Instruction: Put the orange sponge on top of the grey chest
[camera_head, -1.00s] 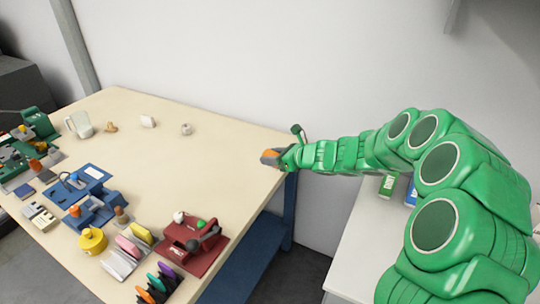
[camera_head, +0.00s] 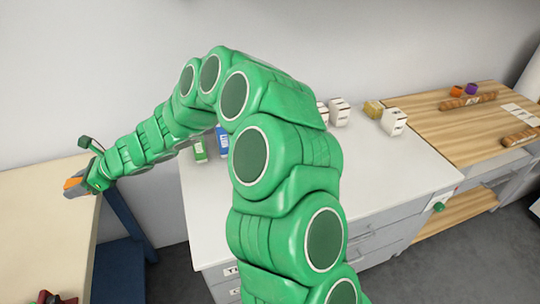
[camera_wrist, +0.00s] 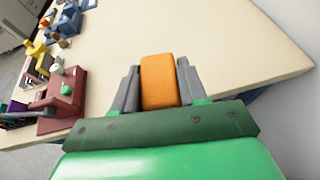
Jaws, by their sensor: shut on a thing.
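The orange sponge (camera_wrist: 160,82) is held between the two grey fingers of my gripper (camera_wrist: 157,76) in the wrist view. In the head view, the sponge (camera_head: 72,183) shows as a small orange patch in my gripper (camera_head: 78,186) at the left, over the right edge of the cream table. A pale grey chest (camera_head: 385,175) with drawers stands right of centre in the head view, which looks like the grey chest. My arm hides part of its top. My gripper is apart from it, to its left.
A green box (camera_head: 200,150), a blue box (camera_head: 222,142) and several small cartons (camera_head: 393,121) stand along the chest's back. Its front right top is clear. A wooden-topped bench (camera_head: 450,130) adjoins it at right. The cream table (camera_head: 45,225) has a red device (camera_wrist: 66,100) on it.

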